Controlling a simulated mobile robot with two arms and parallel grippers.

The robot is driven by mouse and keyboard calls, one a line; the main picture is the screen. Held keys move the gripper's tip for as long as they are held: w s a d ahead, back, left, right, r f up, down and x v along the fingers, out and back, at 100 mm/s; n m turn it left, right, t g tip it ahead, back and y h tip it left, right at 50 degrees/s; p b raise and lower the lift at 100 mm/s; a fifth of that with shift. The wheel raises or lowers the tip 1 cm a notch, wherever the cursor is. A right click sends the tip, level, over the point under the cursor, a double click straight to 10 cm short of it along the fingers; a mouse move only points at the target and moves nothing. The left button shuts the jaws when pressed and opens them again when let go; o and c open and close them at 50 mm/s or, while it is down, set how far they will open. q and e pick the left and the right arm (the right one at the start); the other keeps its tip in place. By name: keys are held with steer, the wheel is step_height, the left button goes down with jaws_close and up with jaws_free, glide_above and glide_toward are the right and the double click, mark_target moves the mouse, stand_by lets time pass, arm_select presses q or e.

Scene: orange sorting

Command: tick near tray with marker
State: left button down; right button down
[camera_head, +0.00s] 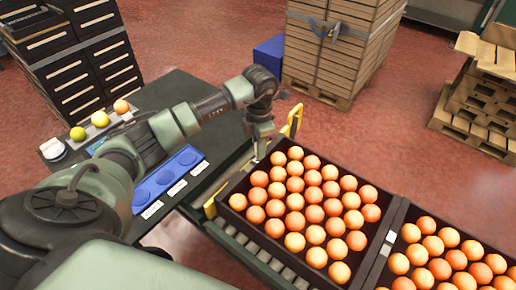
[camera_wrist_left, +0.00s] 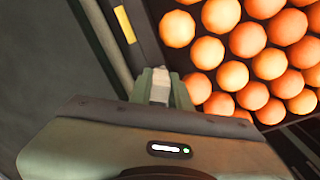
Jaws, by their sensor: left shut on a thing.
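A black tray (camera_head: 262,240) full of oranges stands on the conveyor in the middle of the head view. Its dark wall (camera_wrist_left: 148,42) and oranges fill the upper right of the left wrist view. My left gripper (camera_head: 258,142) is at the tray's far left corner, pointing down. In the left wrist view my left gripper (camera_wrist_left: 160,88) is shut on a small pale thing (camera_wrist_left: 160,80), likely the marker, mostly hidden by the fingers. I cannot tell whether its tip touches the tray. My right gripper is not in view.
A second orange tray (camera_head: 398,213) stands close to the right. A dark side table (camera_head: 180,88) holds a blue pad (camera_head: 187,158), several fruits and a white device (camera_head: 53,149). A yellow bracket (camera_head: 294,121) rises beside the gripper. Stacked cartons (camera_head: 335,60) and a blue bin (camera_head: 269,54) stand behind.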

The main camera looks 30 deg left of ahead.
arm_select(q)
steer(key=shift+s+p, duration=0.35)
steer(key=shift+s, duration=0.25)
stand_by(0.5)
steer(key=shift+r, duration=0.1)
steer(key=shift+r+p, duration=2.2)
steer(key=shift+r, duration=1.25)
